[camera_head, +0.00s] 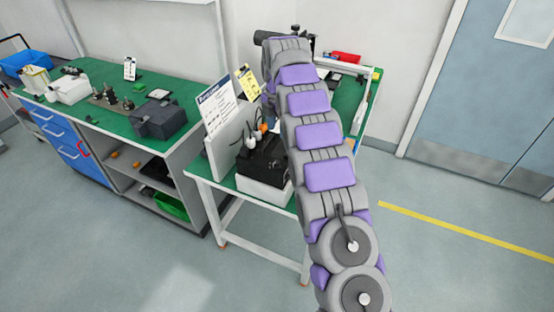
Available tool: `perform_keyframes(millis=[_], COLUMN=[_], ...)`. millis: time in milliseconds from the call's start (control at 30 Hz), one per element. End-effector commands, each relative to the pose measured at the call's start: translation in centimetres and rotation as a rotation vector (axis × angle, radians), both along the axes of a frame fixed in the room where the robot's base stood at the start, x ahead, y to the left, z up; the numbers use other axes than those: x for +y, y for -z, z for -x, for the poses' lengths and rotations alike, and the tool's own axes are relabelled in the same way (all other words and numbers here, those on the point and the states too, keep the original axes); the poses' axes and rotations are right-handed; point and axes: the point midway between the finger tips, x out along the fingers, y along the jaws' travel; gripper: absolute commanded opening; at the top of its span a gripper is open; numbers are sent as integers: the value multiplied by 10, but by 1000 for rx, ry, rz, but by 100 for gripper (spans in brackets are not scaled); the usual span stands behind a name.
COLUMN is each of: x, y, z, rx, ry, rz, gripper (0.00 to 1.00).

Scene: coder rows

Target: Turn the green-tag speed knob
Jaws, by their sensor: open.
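My arm reaches from the bottom of the head view up to the back of the right bench (348,107). At its far end dark parts of my gripper (303,40) show; the fingertips are small and partly hidden by the arm. My gripper is open, and I see nothing held in it. No speed knob with a green tag can be made out. The area behind my arm is hidden. A black device on a white base (264,187) stands left of my arm, with small orange and white parts on top.
A white panel with a printed sheet (217,106) and a yellow card (248,82) stand beside the device. A red bin (346,57) is at the back. The left bench (92,113) carries several devices and a dark grey box (157,119). Floor on the right is clear.

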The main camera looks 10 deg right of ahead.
Motion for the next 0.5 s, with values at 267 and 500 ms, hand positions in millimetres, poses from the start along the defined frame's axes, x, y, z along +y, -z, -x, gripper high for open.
perform_keyframes(millis=[267, 500], x=[1, 2], y=[45, 92], z=[1, 2], rx=[3, 4], ry=[-1, -2], rz=[1, 0], gripper=[52, 52])
